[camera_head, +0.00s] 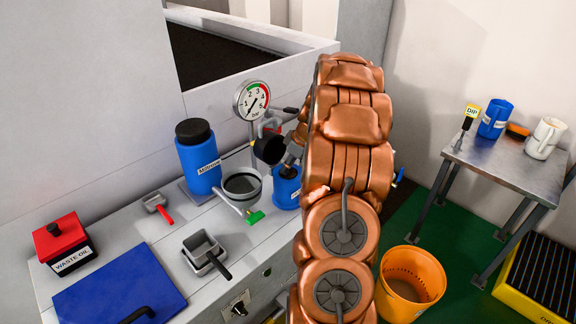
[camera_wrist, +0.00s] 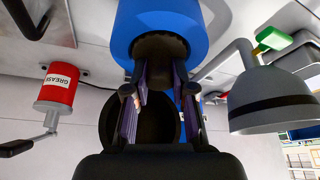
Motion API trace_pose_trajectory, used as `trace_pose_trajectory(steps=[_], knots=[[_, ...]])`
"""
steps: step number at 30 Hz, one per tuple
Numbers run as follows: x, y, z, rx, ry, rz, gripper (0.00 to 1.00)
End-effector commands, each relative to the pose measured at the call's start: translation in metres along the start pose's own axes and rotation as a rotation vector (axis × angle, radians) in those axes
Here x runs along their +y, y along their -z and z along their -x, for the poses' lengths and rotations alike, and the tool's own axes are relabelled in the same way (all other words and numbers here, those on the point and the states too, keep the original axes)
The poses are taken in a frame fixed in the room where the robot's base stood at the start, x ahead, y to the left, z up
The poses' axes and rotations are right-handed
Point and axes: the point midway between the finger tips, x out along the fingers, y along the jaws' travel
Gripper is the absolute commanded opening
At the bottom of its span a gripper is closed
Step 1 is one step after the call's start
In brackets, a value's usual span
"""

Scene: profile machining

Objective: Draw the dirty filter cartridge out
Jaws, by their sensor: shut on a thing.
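In the wrist view, a dark brown cylindrical piece, apparently the dirty filter cartridge (camera_wrist: 160,47), shows at the mouth of the blue housing (camera_wrist: 130,28). My gripper (camera_wrist: 160,72) is shut on this piece, one finger on each side. How much of it is still inside the housing cannot be told. In the head view, the blue housing (camera_head: 287,190) stands on the bench by the machine, and my gripper (camera_head: 291,152) is just above it, partly hidden by my copper arm. A round black cap (camera_head: 267,149) is tilted up beside the gripper.
A pressure gauge (camera_head: 251,100), a blue bottle (camera_head: 199,160) and a grey funnel (camera_head: 241,184) with a green tab crowd the housing. A red waste-oil box (camera_head: 62,240) and square cup (camera_head: 202,248) are on the bench. An orange bucket (camera_head: 410,282) stands on the floor.

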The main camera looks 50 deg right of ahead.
Motion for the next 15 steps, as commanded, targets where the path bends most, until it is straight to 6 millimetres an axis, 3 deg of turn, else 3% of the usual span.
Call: trace_pose_trajectory(steps=[15], knots=[[0.000, 0.005, 0.013, 0.000, 0.001, 0.000, 0.00]])
